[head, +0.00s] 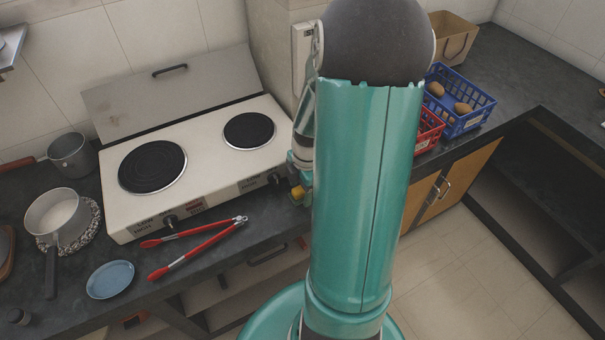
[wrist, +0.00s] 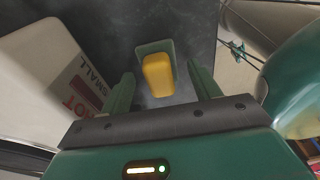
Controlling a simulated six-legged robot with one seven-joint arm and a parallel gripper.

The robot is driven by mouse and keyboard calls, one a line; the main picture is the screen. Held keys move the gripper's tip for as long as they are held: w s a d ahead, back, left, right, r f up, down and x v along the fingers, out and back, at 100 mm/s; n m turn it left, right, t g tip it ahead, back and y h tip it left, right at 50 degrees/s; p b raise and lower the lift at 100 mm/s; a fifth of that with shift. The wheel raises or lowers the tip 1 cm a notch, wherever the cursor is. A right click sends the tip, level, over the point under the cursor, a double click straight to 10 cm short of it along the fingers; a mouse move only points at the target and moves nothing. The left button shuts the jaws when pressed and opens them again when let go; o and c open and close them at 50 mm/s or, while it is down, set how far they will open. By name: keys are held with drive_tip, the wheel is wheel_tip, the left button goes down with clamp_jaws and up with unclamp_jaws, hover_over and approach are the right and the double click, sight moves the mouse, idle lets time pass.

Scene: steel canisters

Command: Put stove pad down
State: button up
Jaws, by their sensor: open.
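The likely stove pad (wrist: 158,75) is a small yellow sponge-like block with a green layer. In the wrist view it lies on the dark counter, ahead of and between the fingers. My gripper (wrist: 164,84) is open, with one green finger on each side of the pad and visible gaps between. In the head view the yellow pad (head: 298,193) shows at the counter's front, just right of the stove, below my gripper, which my teal arm partly hides.
The white two-burner stove (head: 205,150) stands close left of my gripper. Red tongs (head: 195,249), a blue dish (head: 110,279) and a pot (head: 58,216) lie left. A red crate (head: 430,129) and a blue crate (head: 463,98) stand right.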

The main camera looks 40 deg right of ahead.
wheel_tip(320, 180, up, 13)
drive_tip(key=d, duration=0.1)
drive_tip(key=shift+s+r, duration=0.15)
drive_tip(key=shift+r, duration=0.05)
drive_tip(key=s+a+r+m+t, duration=0.1)
drive_tip(key=a+r+m, duration=0.3)
drive_tip(key=a, duration=0.4)
drive_tip(key=s+a+r+m+t+h, duration=0.1)
drive_tip(key=s+a+r+m+t, duration=0.1)
drive_tip(key=a+r+m, duration=0.3)
drive_tip(key=s+a+r+m+t, duration=0.1)
drive_tip(key=a+r+m, duration=0.3)
drive_tip(key=a, duration=0.7)
drive_tip(key=shift+s+r+m+t, duration=0.2)
drive_tip(key=shift+m+t, duration=0.4)
drive_tip(key=shift+m, duration=0.3)
drive_tip(key=shift+d, duration=0.2)
